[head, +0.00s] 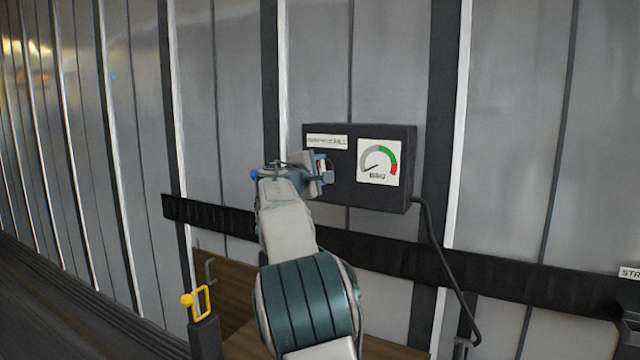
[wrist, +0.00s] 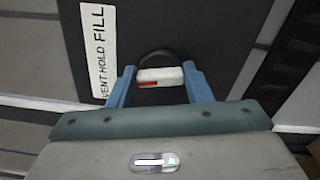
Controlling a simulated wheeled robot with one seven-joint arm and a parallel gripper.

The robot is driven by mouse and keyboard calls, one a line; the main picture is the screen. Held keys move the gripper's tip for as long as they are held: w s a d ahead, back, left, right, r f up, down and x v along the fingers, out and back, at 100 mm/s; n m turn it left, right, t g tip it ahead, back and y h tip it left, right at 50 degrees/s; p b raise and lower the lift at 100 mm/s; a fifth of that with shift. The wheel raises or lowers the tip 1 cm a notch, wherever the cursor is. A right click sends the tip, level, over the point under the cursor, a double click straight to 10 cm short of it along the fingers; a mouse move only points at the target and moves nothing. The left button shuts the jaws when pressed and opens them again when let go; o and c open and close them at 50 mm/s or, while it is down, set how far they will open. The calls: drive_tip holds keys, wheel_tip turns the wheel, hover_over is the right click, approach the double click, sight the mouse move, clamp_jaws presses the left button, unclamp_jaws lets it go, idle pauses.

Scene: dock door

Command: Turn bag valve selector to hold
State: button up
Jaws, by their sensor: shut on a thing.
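The bag valve selector (wrist: 170,74) is a white bar handle with a red mark, on a round dark base. It shows in the wrist view between the two blue fingers of my gripper (wrist: 159,76). My gripper is shut on the handle. In the wrist view the label (wrist: 97,50) beside it reads VENT, HOLD, FILL. Which word the handle points at I cannot tell. In the head view my gripper (head: 322,172) is at the left part of the dark control box (head: 345,196) and mostly hides the selector.
A gauge (head: 379,162) marked BAG is on the box's right side, its needle low at the left. A black cable (head: 432,240) hangs from the box. A dark rail (head: 400,262) runs below it. A yellow handle (head: 202,302) stands at lower left.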

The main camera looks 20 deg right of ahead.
drive_tip(key=shift+f+m+b, duration=0.1)
drive_tip(key=shift+m+b, duration=0.8)
drive_tip(key=shift+m, duration=0.2)
drive_tip(key=o, duration=1)
drive_tip(key=b+v, duration=0.4)
drive_tip(key=v, duration=1)
